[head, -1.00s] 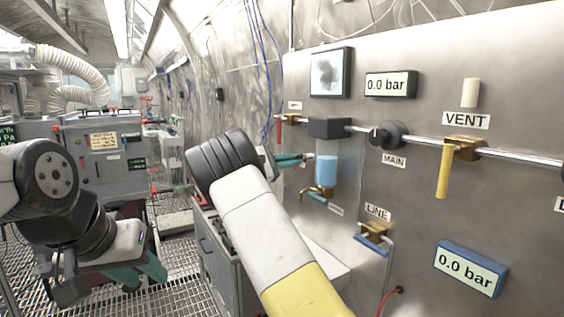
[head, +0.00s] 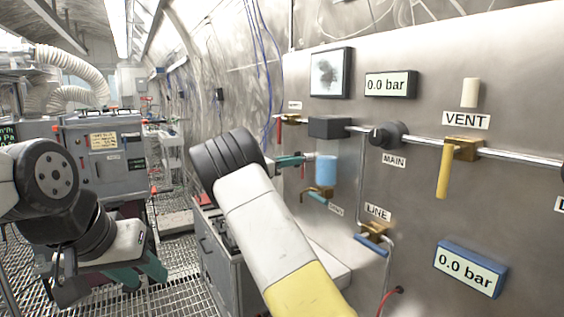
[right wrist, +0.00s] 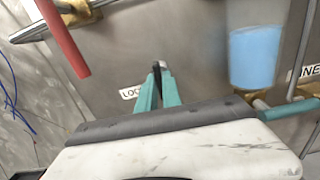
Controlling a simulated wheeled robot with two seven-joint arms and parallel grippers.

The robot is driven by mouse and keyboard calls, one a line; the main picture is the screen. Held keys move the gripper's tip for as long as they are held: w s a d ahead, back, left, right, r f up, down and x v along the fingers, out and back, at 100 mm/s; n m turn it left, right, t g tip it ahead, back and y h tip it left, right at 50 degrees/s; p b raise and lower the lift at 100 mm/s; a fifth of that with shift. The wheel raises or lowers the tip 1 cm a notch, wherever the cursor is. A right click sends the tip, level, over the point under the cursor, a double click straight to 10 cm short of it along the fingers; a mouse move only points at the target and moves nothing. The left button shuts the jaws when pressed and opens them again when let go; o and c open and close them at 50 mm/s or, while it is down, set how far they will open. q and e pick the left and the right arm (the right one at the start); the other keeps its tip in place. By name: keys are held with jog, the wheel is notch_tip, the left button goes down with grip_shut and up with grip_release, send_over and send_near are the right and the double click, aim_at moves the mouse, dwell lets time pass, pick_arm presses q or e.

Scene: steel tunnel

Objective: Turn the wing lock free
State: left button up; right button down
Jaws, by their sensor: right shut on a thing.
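The wing lock (right wrist: 157,68) is a small dark piece on the steel panel, beside a partly covered label starting "LOC". In the right wrist view its top shows between my teal fingertips. My right gripper (right wrist: 158,88) is shut on it. In the head view the right gripper (head: 296,160) reaches the panel just left of the blue-filled bowl (head: 326,170), and the lock itself cannot be made out there. My left gripper (head: 143,273) hangs at the lower left over the floor, its teal fingers apart and empty.
A red handle (right wrist: 65,40) hangs left of the lock. A brass tap (head: 318,191) sits under the bowl. The MAIN knob (head: 388,135), yellow VENT lever (head: 443,172) and blue LINE lever (head: 371,245) are further right. A grey cabinet (head: 227,256) stands below.

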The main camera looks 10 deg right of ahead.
jog(key=shift+n, duration=0.3)
dwell(0.4)
jog(key=c, duration=1.5)
grip_release()
jog(key=v, duration=0.7)
jog(key=shift+s+a, duration=0.1)
jog(key=shift+a, duration=0.3)
